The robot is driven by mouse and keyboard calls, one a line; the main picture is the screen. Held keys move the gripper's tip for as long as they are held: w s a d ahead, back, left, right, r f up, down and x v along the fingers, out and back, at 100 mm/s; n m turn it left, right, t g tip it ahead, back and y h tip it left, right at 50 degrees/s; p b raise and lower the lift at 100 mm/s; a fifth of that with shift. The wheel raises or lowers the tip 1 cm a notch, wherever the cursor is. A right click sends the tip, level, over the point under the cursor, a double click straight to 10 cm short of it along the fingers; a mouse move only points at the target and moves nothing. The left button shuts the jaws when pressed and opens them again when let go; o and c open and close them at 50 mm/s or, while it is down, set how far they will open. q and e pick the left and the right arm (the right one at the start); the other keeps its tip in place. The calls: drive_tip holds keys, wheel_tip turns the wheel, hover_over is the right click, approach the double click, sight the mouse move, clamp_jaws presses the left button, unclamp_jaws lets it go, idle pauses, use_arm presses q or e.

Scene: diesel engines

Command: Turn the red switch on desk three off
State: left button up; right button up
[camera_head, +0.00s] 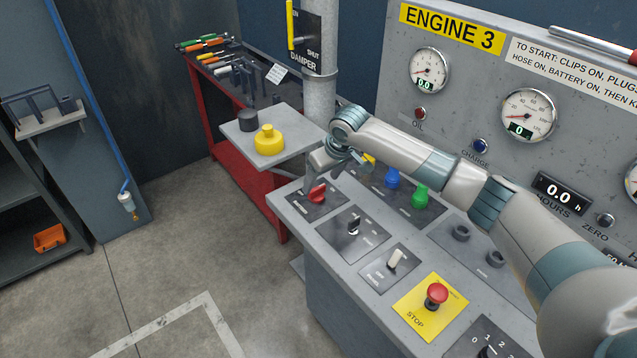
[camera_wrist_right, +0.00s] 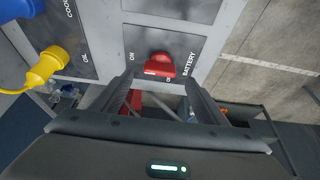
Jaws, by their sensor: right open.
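The red switch (camera_head: 317,193) is a rotary knob on a dark plate at the far left end of the Engine 3 desk (camera_head: 316,224). In the right wrist view the red switch (camera_wrist_right: 159,66) sits beside the words BATTERY and ON, its bar lying roughly across the picture. My right gripper (camera_head: 314,178) is just above it, open and pointing down. In the right wrist view the fingers of my right gripper (camera_wrist_right: 160,82) stand apart on either side of the knob's near edge. I cannot tell whether they touch it. My left gripper is out of view.
A black switch (camera_head: 354,225), a pale toggle (camera_head: 393,260) and a red stop button (camera_head: 436,294) line the desk's front. Blue (camera_head: 392,178) and green (camera_head: 420,195) caps stand behind. A side shelf holds a yellow cap (camera_head: 269,140). Open floor lies left.

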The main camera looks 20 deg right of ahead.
sight(318, 189)
drive_tip(key=shift+p+x, duration=0.45)
drive_tip(key=shift+x, duration=1.95)
drive_tip(key=c, duration=1.1)
drive_tip(key=shift+o, duration=0.2)
